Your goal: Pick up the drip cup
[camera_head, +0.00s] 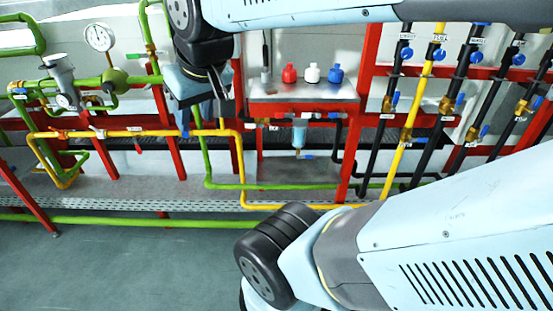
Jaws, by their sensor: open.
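No thing is clearly marked as the drip cup. A small pale-blue cup-like cylinder (299,133) hangs upright below the metal shelf, at the middle of the view; I cannot tell whether it is the drip cup. My gripper (217,92) is at the upper middle left, pointing down, left of the shelf and apart from the cylinder. It is open, and I see nothing held in it. Its fingertips are small and dark against the pipes, so their distance from things behind is hard to tell.
A metal shelf (303,91) carries a red bottle (289,74), a white bottle (312,73) and a blue bottle (336,74). A yellow pipe (140,133), green pipes, red frame posts and valves crowd the wall. Open floor (110,265) lies in front at left.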

